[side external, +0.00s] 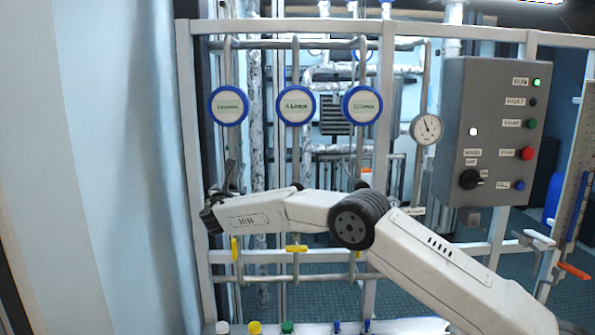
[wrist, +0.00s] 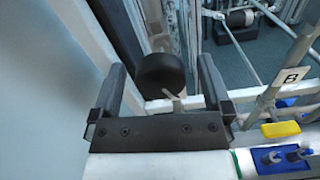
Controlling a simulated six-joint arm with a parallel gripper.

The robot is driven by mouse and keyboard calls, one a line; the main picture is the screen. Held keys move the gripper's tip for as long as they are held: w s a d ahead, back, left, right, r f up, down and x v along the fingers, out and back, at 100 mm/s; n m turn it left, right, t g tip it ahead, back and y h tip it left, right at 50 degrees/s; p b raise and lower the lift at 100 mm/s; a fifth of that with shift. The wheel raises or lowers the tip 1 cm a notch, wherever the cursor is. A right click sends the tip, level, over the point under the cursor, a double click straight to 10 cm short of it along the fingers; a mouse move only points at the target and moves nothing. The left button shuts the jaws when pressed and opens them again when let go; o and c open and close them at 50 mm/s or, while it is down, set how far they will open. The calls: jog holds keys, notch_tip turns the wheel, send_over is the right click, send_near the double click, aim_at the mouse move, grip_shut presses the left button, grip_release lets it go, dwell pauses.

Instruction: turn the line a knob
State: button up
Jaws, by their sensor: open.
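Yellow valve handles sit on the pipes below my arm in the side view: an upright one at the left (side external: 234,248), a crosswise one in the middle (side external: 296,248) and a partly hidden one at the right. No line letters are readable on them there. In the wrist view a yellow handle (wrist: 280,129) lies at the right, near a white tag reading B (wrist: 291,76). I cannot make out a line A tag. My gripper (side external: 222,188) is at the left frame post, above the left handle. Its jaws (wrist: 162,78) are open, with no knob visibly held.
A round black part (wrist: 160,75) shows between or beyond the jaws; I cannot tell what it is. Blue-rimmed round discs (side external: 228,105) hang above my gripper. A gauge (side external: 426,129) and grey control box (side external: 493,130) stand at the right. The metal frame post (side external: 192,130) is close.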

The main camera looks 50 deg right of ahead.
jog(key=shift+w+d, duration=0.1)
jog(key=shift+d, duration=0.05)
jog(key=c, duration=1.3)
jog(key=shift+m, duration=0.6)
jog(key=o, duration=1.3)
jog(key=v, duration=0.7)
jog(key=shift+s+a, duration=0.3)
jog(key=shift+a, duration=0.05)
